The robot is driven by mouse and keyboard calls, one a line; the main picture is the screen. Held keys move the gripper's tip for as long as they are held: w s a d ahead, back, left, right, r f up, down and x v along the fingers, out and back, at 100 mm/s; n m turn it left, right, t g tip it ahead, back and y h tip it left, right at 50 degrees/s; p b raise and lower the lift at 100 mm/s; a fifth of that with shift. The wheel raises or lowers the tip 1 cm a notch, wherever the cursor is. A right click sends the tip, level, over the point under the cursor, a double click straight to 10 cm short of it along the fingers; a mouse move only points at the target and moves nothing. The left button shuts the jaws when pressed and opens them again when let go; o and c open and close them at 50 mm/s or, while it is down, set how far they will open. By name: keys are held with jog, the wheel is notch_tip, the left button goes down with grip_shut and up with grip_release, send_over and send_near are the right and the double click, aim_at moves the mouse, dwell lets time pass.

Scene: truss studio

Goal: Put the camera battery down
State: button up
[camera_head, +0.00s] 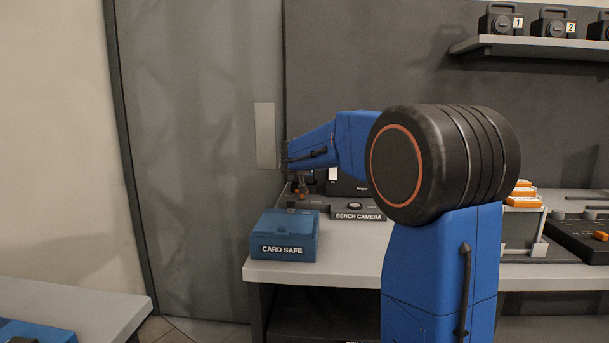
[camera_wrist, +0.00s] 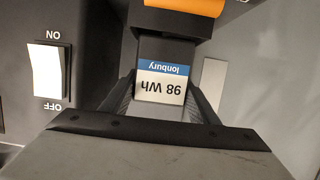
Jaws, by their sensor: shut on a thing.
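The camera battery (camera_wrist: 163,70) is dark, with a blue and white label reading "98 Wh" and "Ionbury", upside down in the wrist view. An orange band and dark block show at its far end. My gripper (camera_wrist: 162,98) is shut on it, one finger along each side. In the head view my gripper (camera_head: 298,180) hangs over the back of the bench's left end, behind the blue card safe (camera_head: 285,246). It is close to the bench camera (camera_head: 357,211), which is partly hidden by my arm. I cannot tell whether the battery touches anything.
An ON/OFF switch (camera_wrist: 47,72) on a dark housing is left of the battery. Orange-topped items (camera_head: 524,195) in a grey holder and a dark console (camera_head: 585,235) stand to the right. A shelf (camera_head: 530,42) holds numbered cases. The bench front (camera_head: 340,270) is clear.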

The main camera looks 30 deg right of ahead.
jog(key=shift+f, duration=1.45)
jog(key=shift+f, duration=0.1)
jog(key=o, duration=1.5)
jog(key=shift+s+a, duration=0.1)
jog(key=shift+s, duration=0.05)
jog(key=shift+v, duration=3.6)
jog(key=shift+r, duration=0.25)
